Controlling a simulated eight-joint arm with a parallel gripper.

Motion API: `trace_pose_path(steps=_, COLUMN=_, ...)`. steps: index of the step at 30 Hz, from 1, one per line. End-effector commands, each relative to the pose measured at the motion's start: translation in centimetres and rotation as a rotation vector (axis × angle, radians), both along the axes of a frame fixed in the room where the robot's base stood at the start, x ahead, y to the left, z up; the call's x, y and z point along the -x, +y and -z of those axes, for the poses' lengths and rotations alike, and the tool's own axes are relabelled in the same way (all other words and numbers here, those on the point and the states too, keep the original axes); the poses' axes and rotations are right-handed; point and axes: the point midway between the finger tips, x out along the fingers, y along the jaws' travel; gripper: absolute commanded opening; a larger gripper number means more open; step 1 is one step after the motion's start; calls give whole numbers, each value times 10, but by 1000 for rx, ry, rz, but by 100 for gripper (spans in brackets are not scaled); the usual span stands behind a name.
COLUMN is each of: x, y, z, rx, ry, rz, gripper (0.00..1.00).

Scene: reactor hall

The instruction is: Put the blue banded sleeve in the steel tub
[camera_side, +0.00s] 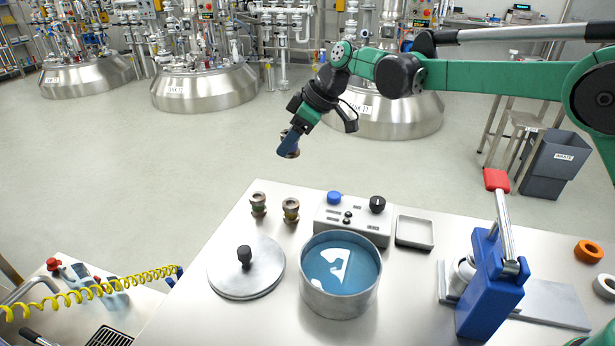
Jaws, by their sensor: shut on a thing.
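My gripper (293,133) is shut on the blue banded sleeve (288,149) and holds it tilted, high above the back edge of the bench. The sleeve looks dark blue with a brownish end; the jaws hide part of it. The round steel tub (341,303) stands open on the bench, in front of and to the right of the gripper in the picture. Its inside looks blue with white patches, perhaps a liquid with reflections.
Two brownish banded sleeves (258,204) (291,210) stand at the back left of the bench. A steel lid (228,279) with a black knob lies left of the tub. A control box (353,222), a small tray (414,232) and a blue lever press (490,285) stand behind and right.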

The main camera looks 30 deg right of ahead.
Motion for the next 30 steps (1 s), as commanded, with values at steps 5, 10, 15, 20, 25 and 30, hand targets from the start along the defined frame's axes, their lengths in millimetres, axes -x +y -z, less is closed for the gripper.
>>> trace_pose_path(steps=5, x=69, y=6, z=-35, rx=-3, ry=1, rz=-328, gripper=0)
trace_pose_path(steps=10, x=133, y=11, z=-59, rx=-2, ry=1, rz=-628, gripper=0)
trace_pose_path(steps=15, x=175, y=13, z=-70, rx=-1, ry=-1, rz=-822, gripper=0)
trace_pose_path(steps=20, x=189, y=13, z=-68, rx=0, ry=-1, rz=-892, gripper=0)
trace_pose_path(steps=25, x=190, y=13, z=-36, rx=0, ry=-1, rz=-898, gripper=0)
trace_pose_path(steps=30, x=189, y=13, z=6, rx=0, ry=-2, rz=-897, gripper=0)
